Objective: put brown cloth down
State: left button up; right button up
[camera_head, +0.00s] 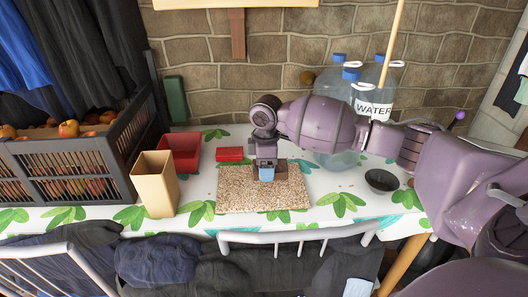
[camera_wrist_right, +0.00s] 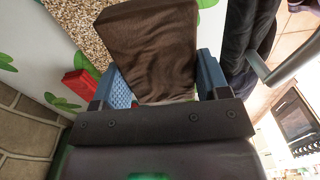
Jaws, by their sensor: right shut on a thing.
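The brown cloth (camera_wrist_right: 150,45) fills the space between the blue fingers of my right gripper (camera_wrist_right: 162,75) in the right wrist view. The gripper is shut on it, and the cloth hangs out past the fingertips. In the head view my right gripper (camera_head: 266,173) points down over the speckled tan board (camera_head: 235,198), near its back half. Only small brown edges of the cloth (camera_head: 283,164) show around the gripper there. I cannot tell whether the cloth touches the board. My left gripper is not in view.
A dark crate (camera_head: 75,165) holds apples. Water bottles (camera_head: 375,85) and a dark bowl (camera_head: 381,181) are right. A chair back (camera_head: 300,234) lines the front edge.

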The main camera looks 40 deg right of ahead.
aim_at(266, 196)
notch_tip(266, 196, down, 8)
jog(key=shift+f+b, duration=0.1)
jog(key=shift+b, duration=0.5)
jog(key=shift+f, duration=0.55)
jog(key=o, duration=0.8)
jog(key=shift+f, duration=0.1)
